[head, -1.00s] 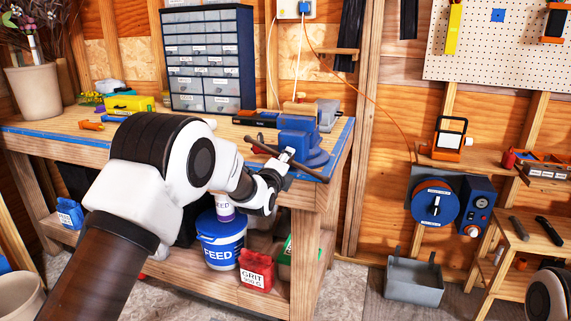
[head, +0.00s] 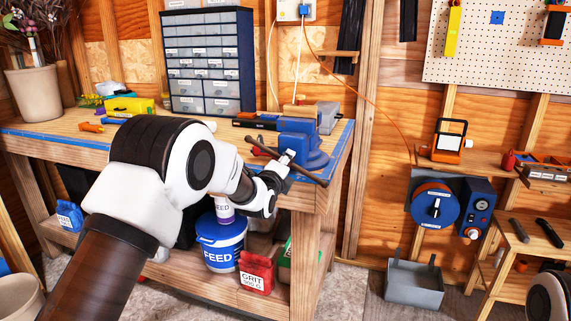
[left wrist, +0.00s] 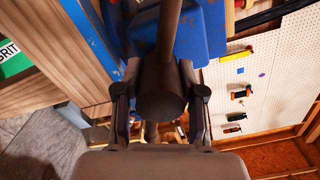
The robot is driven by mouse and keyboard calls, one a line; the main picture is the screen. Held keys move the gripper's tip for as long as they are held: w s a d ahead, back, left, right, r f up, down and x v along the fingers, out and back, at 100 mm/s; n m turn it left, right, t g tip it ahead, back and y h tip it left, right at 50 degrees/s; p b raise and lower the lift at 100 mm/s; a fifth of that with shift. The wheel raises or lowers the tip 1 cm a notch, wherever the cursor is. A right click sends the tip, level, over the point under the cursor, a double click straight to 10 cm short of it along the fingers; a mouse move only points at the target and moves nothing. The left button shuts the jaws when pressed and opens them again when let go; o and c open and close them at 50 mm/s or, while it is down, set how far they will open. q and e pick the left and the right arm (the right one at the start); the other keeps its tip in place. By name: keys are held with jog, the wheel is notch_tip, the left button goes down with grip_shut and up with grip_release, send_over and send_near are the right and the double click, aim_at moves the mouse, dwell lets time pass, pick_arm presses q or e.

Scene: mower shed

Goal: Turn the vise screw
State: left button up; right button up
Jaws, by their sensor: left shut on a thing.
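The blue vise (head: 304,143) is fixed at the right front corner of the wooden workbench. Its dark bar handle (head: 310,176) slants down to the right across the front of the vise, through the screw head. My left gripper (head: 284,161) is at the middle of the bar, shut on the vise screw. In the left wrist view, the dark round screw head (left wrist: 161,103) is between the two fingers, with the bar running up from it past the blue vise body (left wrist: 205,35). My right gripper is not in view; only a piece of my right arm shows at the lower right.
A drawer cabinet (head: 208,62) and a yellow box (head: 130,104) stand on the bench (head: 60,133). A blue feed bucket (head: 221,244) and a red grit bag (head: 257,271) are on the shelf below. A grey bin (head: 414,287) is on the floor at right.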

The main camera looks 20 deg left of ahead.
pick_arm(q)
jog(key=shift+f, duration=0.4)
jog(key=o, duration=1)
jog(key=shift+s, duration=0.1)
jog(key=shift+o, duration=0.6)
jog(key=shift+r, duration=0.25)
jog(key=s, duration=1.2)
